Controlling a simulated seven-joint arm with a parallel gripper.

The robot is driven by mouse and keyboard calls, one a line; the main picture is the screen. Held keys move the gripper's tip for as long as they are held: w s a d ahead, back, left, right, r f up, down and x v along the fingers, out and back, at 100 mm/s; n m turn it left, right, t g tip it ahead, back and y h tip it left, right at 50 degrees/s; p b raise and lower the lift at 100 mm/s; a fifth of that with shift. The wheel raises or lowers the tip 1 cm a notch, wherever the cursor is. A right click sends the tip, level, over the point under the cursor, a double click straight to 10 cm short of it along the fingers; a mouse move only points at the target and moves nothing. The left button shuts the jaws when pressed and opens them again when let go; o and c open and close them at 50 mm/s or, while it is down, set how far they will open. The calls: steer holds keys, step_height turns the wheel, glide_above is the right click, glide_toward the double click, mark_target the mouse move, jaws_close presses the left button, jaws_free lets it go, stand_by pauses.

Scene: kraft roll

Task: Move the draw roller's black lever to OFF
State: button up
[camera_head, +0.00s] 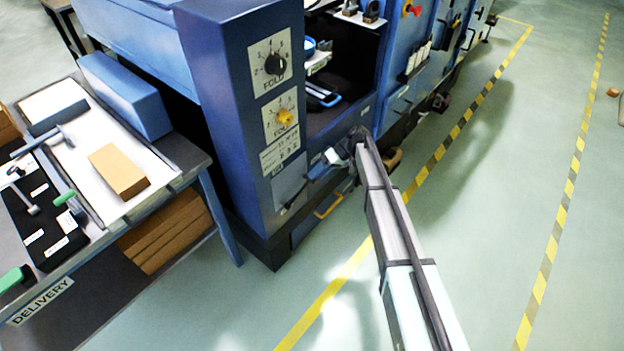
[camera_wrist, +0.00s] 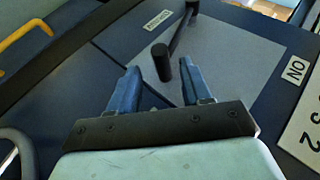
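The draw roller's black lever shows in the wrist view, with its knob (camera_wrist: 161,62) toward me and its thin bar running up and right to a dark end at the top edge. It sits over a grey plate (camera_wrist: 228,55) on the blue machine; the plate also shows in the head view (camera_head: 289,183). A white ON label (camera_wrist: 294,70) is right of the plate. A smaller label (camera_wrist: 157,20) near the top is too small to read. My gripper (camera_head: 321,166) is open before the plate. Its two blue fingers straddle the knob in the wrist view; contact cannot be told.
Above the plate are a black dial (camera_head: 275,64) and a yellow dial (camera_head: 285,117). An orange handle (camera_head: 328,206) is low on the machine. The delivery table (camera_head: 190,158) with tools stands at left.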

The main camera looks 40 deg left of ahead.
steer(key=v, duration=0.9)
steer(key=shift+d, duration=0.1)
stand_by(0.3)
